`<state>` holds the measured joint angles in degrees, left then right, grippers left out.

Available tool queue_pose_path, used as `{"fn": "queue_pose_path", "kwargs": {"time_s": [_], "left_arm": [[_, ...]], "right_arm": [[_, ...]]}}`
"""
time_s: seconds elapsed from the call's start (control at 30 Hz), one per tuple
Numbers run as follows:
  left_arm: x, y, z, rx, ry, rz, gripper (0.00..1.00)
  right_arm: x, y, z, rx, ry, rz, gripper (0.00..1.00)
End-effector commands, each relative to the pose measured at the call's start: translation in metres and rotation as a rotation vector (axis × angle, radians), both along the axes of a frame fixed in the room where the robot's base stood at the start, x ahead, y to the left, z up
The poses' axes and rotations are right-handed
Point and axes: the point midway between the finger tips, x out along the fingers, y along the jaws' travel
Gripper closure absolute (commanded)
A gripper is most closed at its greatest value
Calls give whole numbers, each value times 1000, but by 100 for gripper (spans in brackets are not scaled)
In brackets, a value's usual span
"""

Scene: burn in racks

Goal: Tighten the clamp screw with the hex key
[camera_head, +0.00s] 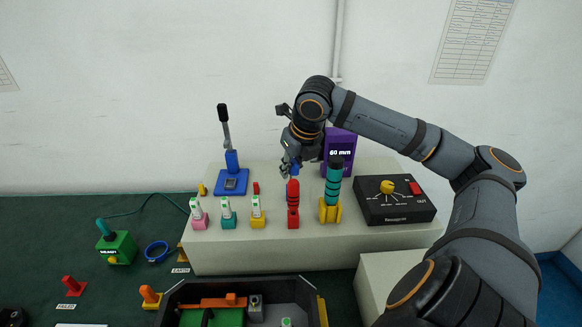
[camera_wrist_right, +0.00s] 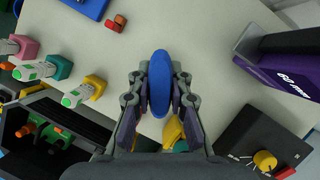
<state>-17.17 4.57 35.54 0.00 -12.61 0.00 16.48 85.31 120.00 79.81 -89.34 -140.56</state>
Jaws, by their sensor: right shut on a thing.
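My right gripper (camera_head: 291,166) is above the back of the grey bench, pointing down, and is shut on a blue oval handle (camera_wrist_right: 160,84). The handle also shows as a small blue patch in the head view (camera_head: 295,169). A shaft below it is hidden, so I cannot tell whether it is the hex key. A red-handled tool (camera_head: 293,192) and a teal-handled tool in a yellow holder (camera_head: 330,211) stand in front of the gripper. An orange clamp-like part (camera_head: 212,302) lies over a green board (camera_head: 212,318) in the black tray. I cannot make out the clamp screw. My left gripper is not in view.
A blue stand with a black-tipped lever (camera_head: 232,182) is left of the gripper. A purple "60 mm" block (camera_head: 340,146) is close on its right. A black dial box (camera_head: 394,200) stands at the right. Several small coloured holders line the bench front.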

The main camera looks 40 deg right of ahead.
Motion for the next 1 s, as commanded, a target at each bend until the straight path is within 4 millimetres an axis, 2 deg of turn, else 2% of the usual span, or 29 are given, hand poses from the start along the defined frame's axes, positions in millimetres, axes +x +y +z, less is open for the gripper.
{"fn": "queue_pose_path", "kwargs": {"time_s": [1.0], "left_arm": [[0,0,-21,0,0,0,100]], "right_arm": [[0,0,-21,0,0,0,100]]}}
